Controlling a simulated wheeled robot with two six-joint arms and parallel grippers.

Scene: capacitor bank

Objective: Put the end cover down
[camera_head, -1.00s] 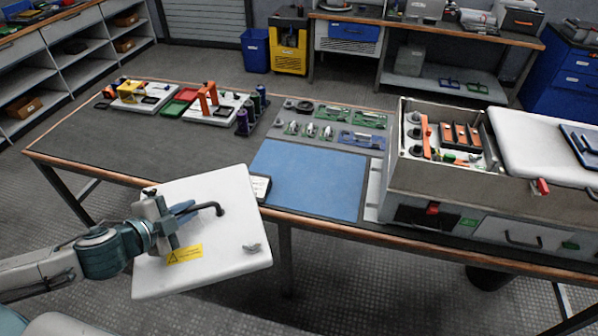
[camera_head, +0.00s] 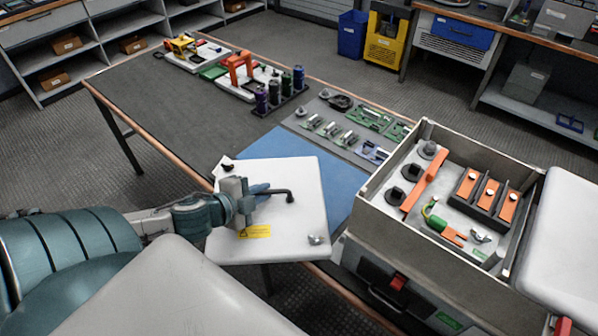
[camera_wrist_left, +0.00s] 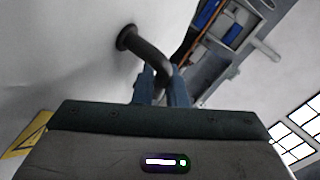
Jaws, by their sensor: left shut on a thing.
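The end cover (camera_head: 285,180) is a white panel with a black bar handle, a yellow warning label and a small metal latch. In the head view it is held in front of the table's near edge and overlaps the blue mat (camera_head: 338,172). My left gripper (camera_head: 262,192) is shut on the black handle, which also shows between the blue fingers in the left wrist view (camera_wrist_left: 150,52). The panel's left part is partly behind my gripper. The open capacitor box (camera_head: 385,232) stands right of the cover, apart from it. My right gripper is not in view.
The table's left half (camera_head: 165,115) is bare grey. Trays with an orange handle (camera_head: 238,68) and several dark cylinders (camera_head: 280,92) stand along the back. Another white panel (camera_head: 565,240) lies at the right.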

